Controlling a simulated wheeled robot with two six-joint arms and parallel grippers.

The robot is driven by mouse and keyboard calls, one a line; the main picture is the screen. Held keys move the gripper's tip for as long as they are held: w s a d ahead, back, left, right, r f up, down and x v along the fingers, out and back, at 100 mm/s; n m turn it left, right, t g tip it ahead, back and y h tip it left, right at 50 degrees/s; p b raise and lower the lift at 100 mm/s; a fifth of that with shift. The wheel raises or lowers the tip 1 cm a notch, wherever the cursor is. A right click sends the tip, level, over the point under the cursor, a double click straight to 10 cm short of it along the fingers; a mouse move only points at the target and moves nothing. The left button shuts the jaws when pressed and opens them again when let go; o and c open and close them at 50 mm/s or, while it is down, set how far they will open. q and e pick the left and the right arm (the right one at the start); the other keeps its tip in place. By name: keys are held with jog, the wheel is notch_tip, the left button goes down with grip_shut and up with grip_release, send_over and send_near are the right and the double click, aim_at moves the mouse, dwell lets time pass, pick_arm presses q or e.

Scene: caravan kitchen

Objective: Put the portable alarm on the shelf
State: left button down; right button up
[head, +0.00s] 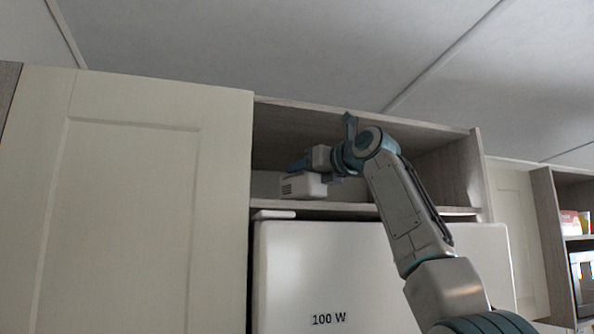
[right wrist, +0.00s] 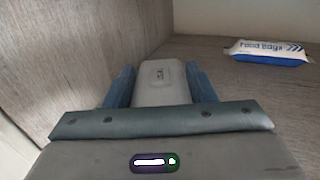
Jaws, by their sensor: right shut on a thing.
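The portable alarm (head: 304,186) is a small pale box with dark slots on its side. My right gripper (head: 303,165) is shut on it, inside the open upper compartment. In the right wrist view the alarm (right wrist: 165,82) sits between the two blue fingers of the gripper (right wrist: 161,72). The shelf (head: 350,207) is a grey wood board just below the alarm in the head view. I cannot tell whether the alarm touches the board. My left gripper is not in view.
A blue and white pack of food bags (right wrist: 268,52) lies on the shelf, to the right in the right wrist view. A closed cream door (head: 140,190) stands left of the compartment. A white appliance marked 100 W (head: 330,270) is below it. A side panel (head: 468,172) bounds the right.

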aim_at(296, 180)
jog(key=p+x, duration=0.1)
jog(key=x, duration=0.1)
jog(key=p+x, duration=0.1)
jog(key=p, duration=0.1)
jog(key=shift+w+a+r, duration=0.25)
jog(key=shift+w+a, duration=0.05)
jog(key=shift+f, duration=1)
jog(key=shift+d, duration=0.15)
jog(key=shift+s, duration=0.1)
jog(key=shift+f+b, duration=0.15)
jog(key=shift+b, duration=0.2)
jog(key=o, duration=0.9)
jog(key=shift+o, duration=0.9)
